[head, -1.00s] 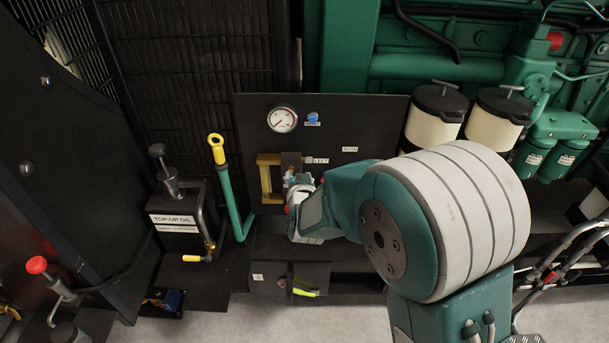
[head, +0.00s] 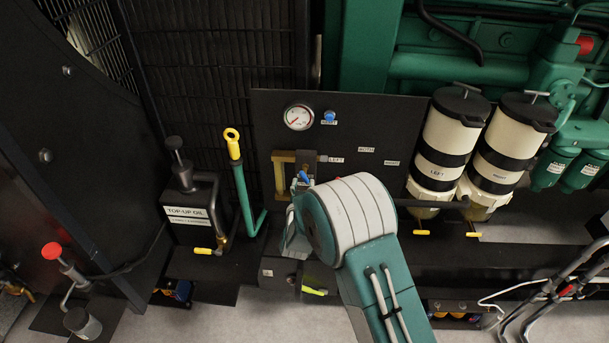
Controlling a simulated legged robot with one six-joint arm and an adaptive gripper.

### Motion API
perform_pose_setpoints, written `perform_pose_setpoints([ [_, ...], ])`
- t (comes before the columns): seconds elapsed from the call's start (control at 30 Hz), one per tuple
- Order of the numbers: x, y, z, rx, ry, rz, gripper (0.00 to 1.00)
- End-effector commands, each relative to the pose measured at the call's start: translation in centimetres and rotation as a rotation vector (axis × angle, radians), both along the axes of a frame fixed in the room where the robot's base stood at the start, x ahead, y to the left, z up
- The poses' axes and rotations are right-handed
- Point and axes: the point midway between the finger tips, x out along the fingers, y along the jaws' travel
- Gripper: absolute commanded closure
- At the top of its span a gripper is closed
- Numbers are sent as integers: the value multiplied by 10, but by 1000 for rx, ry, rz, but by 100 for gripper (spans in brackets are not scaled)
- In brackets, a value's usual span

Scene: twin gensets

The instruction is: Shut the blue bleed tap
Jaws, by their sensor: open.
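A small blue lever (head: 304,177), which looks like the bleed tap, sits below the gauge on the black panel (head: 390,125). It is beside a brass-coloured bracket (head: 281,172) and the label LEFT. The lower part of its fitting is hidden by my arm. A round blue knob (head: 329,116) is higher on the same panel, right of the gauge. My gripper (head: 291,220) is mostly hidden behind my wrist, just below the blue lever. Its fingertips are not clear, and no held object shows. I cannot tell whether it touches the lever.
A yellow-topped green handle (head: 238,170) and a TOP-UP OIL can (head: 190,205) stand to the left. Two cream and black filter canisters (head: 448,140) (head: 505,145), with yellow levers beneath, stand to the right. A red knob (head: 52,250) is at the lower left. Grey floor shows below.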

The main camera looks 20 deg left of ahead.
Motion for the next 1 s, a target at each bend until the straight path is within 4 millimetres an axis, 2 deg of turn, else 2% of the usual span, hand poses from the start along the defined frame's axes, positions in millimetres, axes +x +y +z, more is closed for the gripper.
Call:
perform_pose_setpoints([
  [0.1, 20, 4, 0, 0, -1, 0, 50],
  [0.23, 34, 8, 0, 0, -1, 1, 50],
  [0.6, 40, 10, 0, -1, 1, 2, 50],
  [0.63, 40, 10, 0, -1, 1, 1, 55],
  [0.73, 40, 10, 0, -1, 1, 2, 99],
  [1.0, 40, 10, 1, 0, 0, 2, 100],
])
